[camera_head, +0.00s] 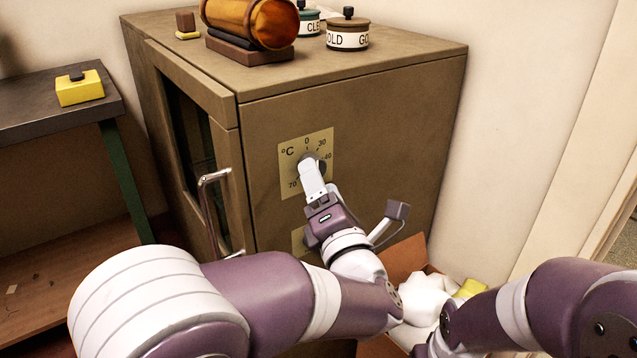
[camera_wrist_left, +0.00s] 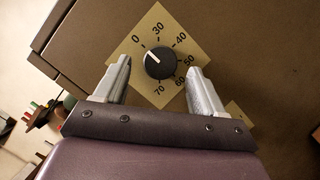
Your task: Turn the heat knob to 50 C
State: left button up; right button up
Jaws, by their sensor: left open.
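The heat knob (camera_wrist_left: 159,62) is a round black dial with a white mark that points up-left, toward the 0. It sits on a tan plate (camera_head: 289,167) marked °C on the front of the brown cabinet (camera_head: 390,130). In the left wrist view, the 50 is printed at the right of the knob. My left gripper (camera_head: 313,168) is at the plate and hides most of the knob in the head view. In the left wrist view its two fingers (camera_wrist_left: 160,85) stand open on either side of the knob, with visible gaps. My right gripper is out of view.
The cabinet's glass door has a metal handle (camera_head: 212,205) left of the plate. An amber cylinder (camera_head: 240,18) and labelled jars (camera_head: 347,32) stand on top. A box with white cloth (camera_head: 425,297) is below right. A side table (camera_head: 30,115) holds a yellow block (camera_head: 80,91).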

pick_arm(q)
jog(key=shift+x, duration=1.05)
jog(key=c, duration=1)
jog(key=shift+c, duration=0.2)
